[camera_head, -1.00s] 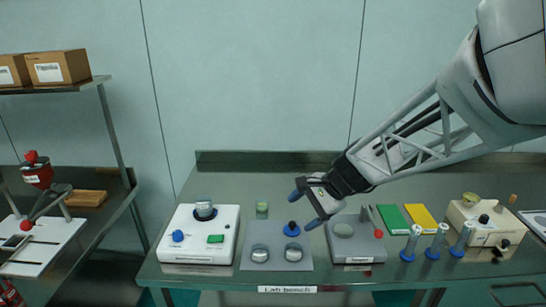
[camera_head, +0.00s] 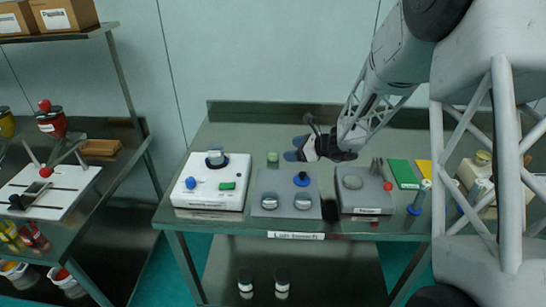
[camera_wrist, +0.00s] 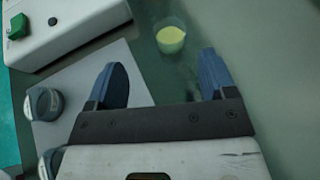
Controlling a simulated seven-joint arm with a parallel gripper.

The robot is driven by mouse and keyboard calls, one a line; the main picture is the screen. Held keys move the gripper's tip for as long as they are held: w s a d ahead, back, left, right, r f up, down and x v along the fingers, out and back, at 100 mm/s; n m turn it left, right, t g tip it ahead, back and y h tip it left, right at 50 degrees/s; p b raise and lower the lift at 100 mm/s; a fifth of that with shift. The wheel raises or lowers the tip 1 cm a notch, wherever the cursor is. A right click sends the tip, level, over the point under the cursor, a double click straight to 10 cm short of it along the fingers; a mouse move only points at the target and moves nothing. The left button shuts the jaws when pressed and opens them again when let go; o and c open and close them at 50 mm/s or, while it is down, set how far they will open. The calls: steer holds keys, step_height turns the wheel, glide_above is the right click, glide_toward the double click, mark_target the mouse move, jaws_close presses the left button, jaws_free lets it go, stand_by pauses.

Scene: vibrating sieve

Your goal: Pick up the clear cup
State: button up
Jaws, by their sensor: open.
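The clear cup, a small see-through cup with yellow-green contents (camera_head: 273,157), stands upright on the steel bench behind the grey mat. It also shows in the wrist view (camera_wrist: 170,39), beyond my blue fingertips and roughly between their lines. My gripper (camera_head: 294,149) is open and empty, just right of the cup in the head view, with its fingers pointing left toward it. In the wrist view my gripper (camera_wrist: 160,62) has a wide gap between its fingers, and the cup is apart from both.
A white device (camera_head: 212,182) stands left of the cup. A grey scale (camera_head: 364,190) stands to the right. The bench behind the cup is clear.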

mark_target(268, 152)
steer(key=shift+w+f+m+t, duration=0.3)
steer(key=shift+w+f+m, duration=0.2)
steer(key=shift+w+f, duration=0.25)
steer(key=shift+x, duration=1.3)
steer(key=shift+a, duration=0.1)
steer(key=shift+s+x, duration=0.2)
steer(key=shift+x, duration=2.3)
steer(key=shift+a, duration=0.1)
steer(key=c, duration=1)
steer(key=shift+r, duration=0.1)
